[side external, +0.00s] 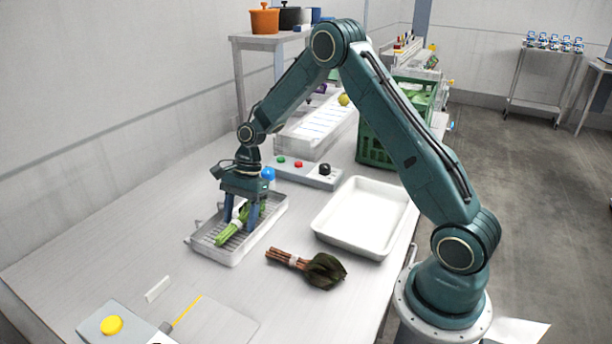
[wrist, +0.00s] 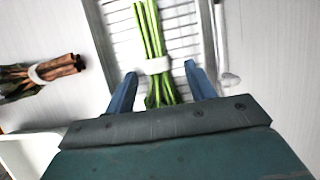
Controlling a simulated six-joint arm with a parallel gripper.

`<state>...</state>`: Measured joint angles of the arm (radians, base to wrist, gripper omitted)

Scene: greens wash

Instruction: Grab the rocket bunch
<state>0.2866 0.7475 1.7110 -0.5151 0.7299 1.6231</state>
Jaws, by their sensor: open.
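A bunch with bright green stems and a white band, which I take to be the rocket bunch (side external: 227,235), lies in a shallow metal tray with a slatted rack (side external: 215,254). My gripper (side external: 240,222) is over the tray with its fingers pointing down, one on each side of the bunch. In the wrist view my gripper (wrist: 160,73) is open, and the green stems of the rocket bunch (wrist: 150,30) run between the two blue fingers. The white band is level with the fingertips. A gap shows on each side. The leafy end is mostly hidden by my gripper.
A second bunch with brown stems and dark leaves (side external: 322,270) lies on the table; it also shows in the wrist view (wrist: 45,73). A white tray (side external: 362,250) is to its upper right. A control box (side external: 310,174) and green crate (side external: 372,150) stand behind.

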